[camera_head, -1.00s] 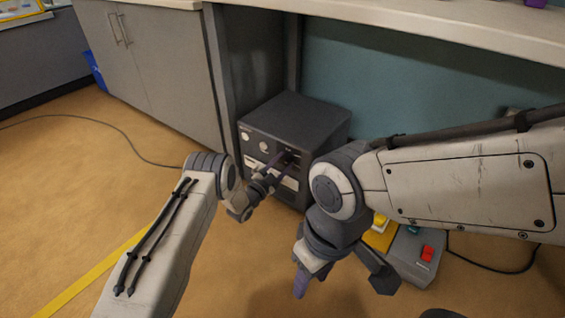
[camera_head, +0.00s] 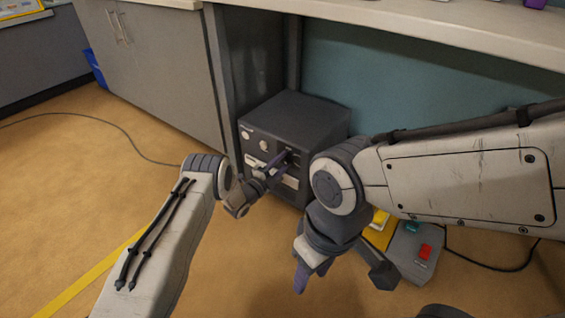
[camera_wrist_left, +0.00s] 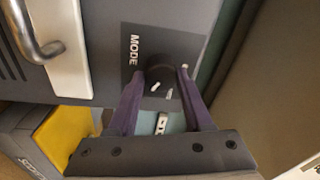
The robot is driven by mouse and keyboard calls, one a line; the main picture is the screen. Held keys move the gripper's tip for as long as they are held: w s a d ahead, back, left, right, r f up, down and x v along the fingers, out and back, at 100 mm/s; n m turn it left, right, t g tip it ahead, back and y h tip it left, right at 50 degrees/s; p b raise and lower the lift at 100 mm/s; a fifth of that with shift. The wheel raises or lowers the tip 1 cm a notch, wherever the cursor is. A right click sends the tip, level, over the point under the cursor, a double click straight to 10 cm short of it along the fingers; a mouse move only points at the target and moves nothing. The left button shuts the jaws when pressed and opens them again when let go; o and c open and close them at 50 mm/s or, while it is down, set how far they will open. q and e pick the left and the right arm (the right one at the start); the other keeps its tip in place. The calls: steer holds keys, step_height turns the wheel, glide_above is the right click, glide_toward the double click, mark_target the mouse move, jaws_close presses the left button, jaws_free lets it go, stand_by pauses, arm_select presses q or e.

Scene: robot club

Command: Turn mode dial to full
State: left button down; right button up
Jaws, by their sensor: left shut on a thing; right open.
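The dark grey box (camera_head: 312,119) stands on the floor under the counter, its front panel facing me. The mode dial (camera_wrist_left: 160,76) is a black knob beside the label MODE in the left wrist view. My left gripper (camera_head: 287,157) reaches the front panel, and its two purple fingers (camera_wrist_left: 160,84) are shut on the dial, one on each side. White marks show near the dial, but I cannot tell the setting it points at. In the head view the fingers mostly hide the dial. My right gripper (camera_head: 335,282) is open and empty, pointing down in front of the box.
A grey control box with a red switch (camera_head: 425,251) and a yellow part (camera_head: 380,219) sits on the floor at right, partly behind my right arm. A metal handle (camera_wrist_left: 38,40) is on the panel near the dial. Cables lie on the floor.

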arm_select(q)
steer(key=shift+f, duration=0.1)
stand_by(0.3)
steer(key=shift+c, duration=1.5)
jaws_free()
steer(key=shift+s+a, duration=0.2)
steer(key=r+p+v, duration=0.1)
steer(key=p+v, duration=0.4)
steer(key=v, duration=0.5)
steer(key=shift+f, duration=0.5)
